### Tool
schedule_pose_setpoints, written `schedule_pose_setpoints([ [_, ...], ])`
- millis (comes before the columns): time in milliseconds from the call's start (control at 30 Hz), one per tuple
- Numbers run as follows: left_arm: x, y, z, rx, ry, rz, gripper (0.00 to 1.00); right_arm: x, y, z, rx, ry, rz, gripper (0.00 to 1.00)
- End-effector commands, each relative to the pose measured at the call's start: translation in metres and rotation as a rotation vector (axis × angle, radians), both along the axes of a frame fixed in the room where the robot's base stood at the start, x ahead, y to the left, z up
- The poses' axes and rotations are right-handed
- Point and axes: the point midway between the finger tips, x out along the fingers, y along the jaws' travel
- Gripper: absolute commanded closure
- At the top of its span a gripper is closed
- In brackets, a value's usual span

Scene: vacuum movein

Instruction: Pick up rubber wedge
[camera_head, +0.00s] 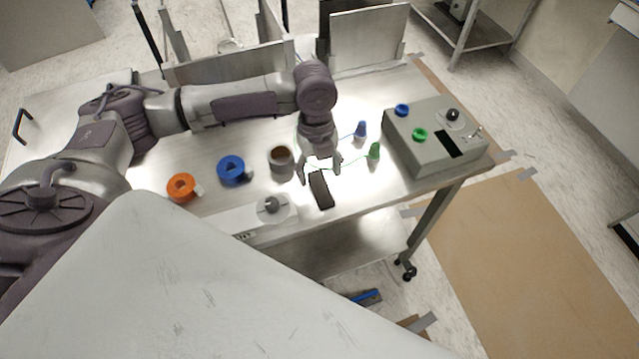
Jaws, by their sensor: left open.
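The rubber wedge looks to be the dark, flat, oblong piece (321,190) lying on the metal table (220,145) near its front edge. My left gripper (319,174) reaches in from the left and points down at the far end of the dark piece. Its fingers are spread apart, with nothing held between them. The fingertips are close to the piece's far end; I cannot tell whether they touch it. My right gripper is not in view.
A grey box (430,140) with knobs stands at the right. A blue ring (231,170), an orange ring (182,187), a grey cup (280,158) and a white round-based item (276,208) lie left. Small blue (361,130) and green (374,152) cones stand right of the gripper. Upright metal plates line the back.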

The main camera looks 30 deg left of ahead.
Motion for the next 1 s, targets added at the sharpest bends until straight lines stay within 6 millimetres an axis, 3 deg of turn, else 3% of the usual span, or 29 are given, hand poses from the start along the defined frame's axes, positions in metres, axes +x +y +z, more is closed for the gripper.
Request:
schedule_pose_setpoints([
  [100, -0.007, -0.006, -0.016, 0.0, 0.006, -0.001, 0.33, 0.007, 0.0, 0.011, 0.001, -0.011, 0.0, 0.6],
  [300, -0.008, -0.008, -0.039, 0.001, 0.001, 0.0, 0.33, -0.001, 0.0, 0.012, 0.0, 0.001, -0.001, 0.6],
  [567, -0.008, -0.008, -0.041, 0.0, 0.0, -0.001, 0.35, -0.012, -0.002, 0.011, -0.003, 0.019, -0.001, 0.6],
  [933, -0.008, -0.008, -0.041, 0.0, 0.0, -0.001, 0.97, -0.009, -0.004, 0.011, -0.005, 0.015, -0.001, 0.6],
  [1000, -0.008, -0.008, -0.041, 0.001, -0.001, -0.001, 0.98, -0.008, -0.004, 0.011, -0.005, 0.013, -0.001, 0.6],
])
